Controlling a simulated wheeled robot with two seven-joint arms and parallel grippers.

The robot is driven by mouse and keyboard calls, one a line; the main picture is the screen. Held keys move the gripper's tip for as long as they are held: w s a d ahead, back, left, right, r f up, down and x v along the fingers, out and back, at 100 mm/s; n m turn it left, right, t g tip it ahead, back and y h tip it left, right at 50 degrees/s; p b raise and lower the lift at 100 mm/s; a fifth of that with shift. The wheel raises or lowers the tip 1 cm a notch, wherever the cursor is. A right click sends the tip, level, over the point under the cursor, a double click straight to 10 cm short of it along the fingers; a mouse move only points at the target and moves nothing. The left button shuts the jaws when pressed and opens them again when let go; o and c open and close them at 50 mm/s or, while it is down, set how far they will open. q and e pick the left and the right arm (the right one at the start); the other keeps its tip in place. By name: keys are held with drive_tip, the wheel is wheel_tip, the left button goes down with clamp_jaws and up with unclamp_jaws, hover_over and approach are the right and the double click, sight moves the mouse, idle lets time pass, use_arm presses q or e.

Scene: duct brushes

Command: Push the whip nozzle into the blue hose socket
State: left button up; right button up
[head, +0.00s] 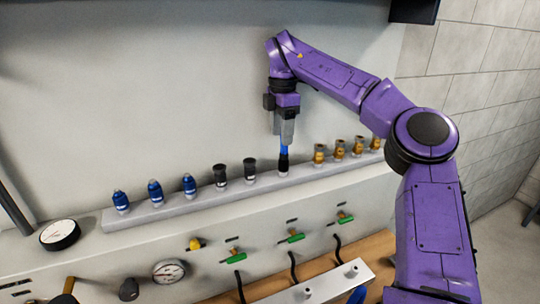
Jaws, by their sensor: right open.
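My right gripper (285,145) points straight down over the long rail. Its jaws are open around or just above the blue upper part of a black-bodied piece (283,162), which stands upright on the rail. I cannot tell if they touch it. Other pieces stand in the same row: blue ones (155,192) at left, black ones (220,177) in the middle, brass-coloured ones (340,149) at right. Which is the whip nozzle is not clear. A blue part (357,295) shows at the bottom edge; I cannot tell if it is the blue hose socket. My left gripper is out of view.
The grey rail (170,211) runs along a ledge against a plain wall. Below it are green-handled valves (292,238), black hoses, gauges (168,271) and a yellow knob (195,244). A pale bar with pegs (322,284) lies on a wooden surface at the front.

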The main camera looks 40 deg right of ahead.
sight(284, 153)
drive_tip(key=shift+s+r, duration=0.2)
drive_tip(key=shift+s, duration=0.4)
drive_tip(key=shift+s+r, duration=0.2)
drive_tip(key=shift+s, duration=0.4)
drive_tip(key=f, duration=0.1)
drive_tip(key=w+f+b, duration=0.1)
drive_tip(key=f+b, duration=0.1)
drive_tip(key=shift+w+f, duration=0.2)
drive_tip(key=shift+w, duration=0.15)
drive_tip(key=f+b, duration=0.5)
drive_tip(key=shift+s+f+b, duration=0.3)
drive_tip(key=shift+f+b, duration=0.1)
drive_tip(key=shift+w+f, duration=0.15)
drive_tip(key=shift+f, duration=0.15)
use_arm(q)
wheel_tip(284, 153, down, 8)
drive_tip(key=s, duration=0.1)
use_arm(e)
drive_tip(key=shift+r, duration=0.1)
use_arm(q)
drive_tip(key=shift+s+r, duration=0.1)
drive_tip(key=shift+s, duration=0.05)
use_arm(e)
drive_tip(key=shift+s+r, duration=0.1)
drive_tip(key=shift+s, duration=0.1)
drive_tip(key=shift+w, duration=0.1)
use_arm(q)
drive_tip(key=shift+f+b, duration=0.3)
drive_tip(key=shift+b, duration=0.15)
